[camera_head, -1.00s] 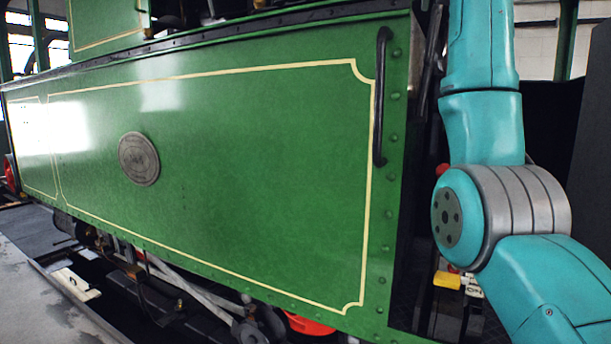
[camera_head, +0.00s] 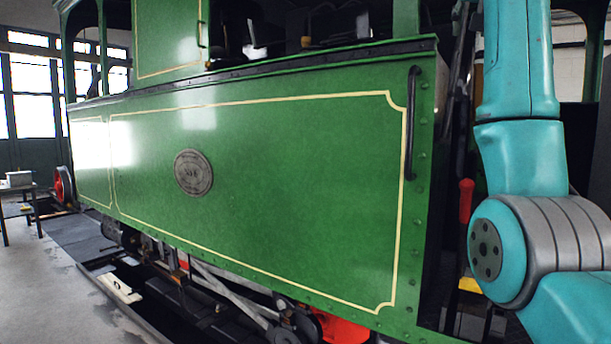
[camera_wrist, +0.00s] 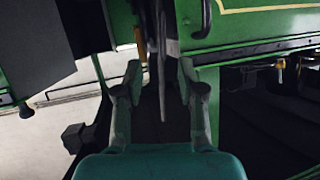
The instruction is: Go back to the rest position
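My gripper (camera_wrist: 160,75) shows in the wrist view with its two fingers spread apart and nothing held between them. A thin upright grey bar or lever (camera_wrist: 162,60) stands beyond the gap between the fingertips. I cannot tell how far it is from them. In the head view my teal arm hangs down at the right side, and my gripper is outside that view.
The green steam tram (camera_head: 270,200) fills the middle of the head view, with a black handrail (camera_head: 411,123) and a round plate (camera_head: 193,172). A red-handled lever (camera_head: 466,200) stands close beside my arm. Floor (camera_head: 50,290) is open at left; a small table (camera_head: 20,188) stands there.

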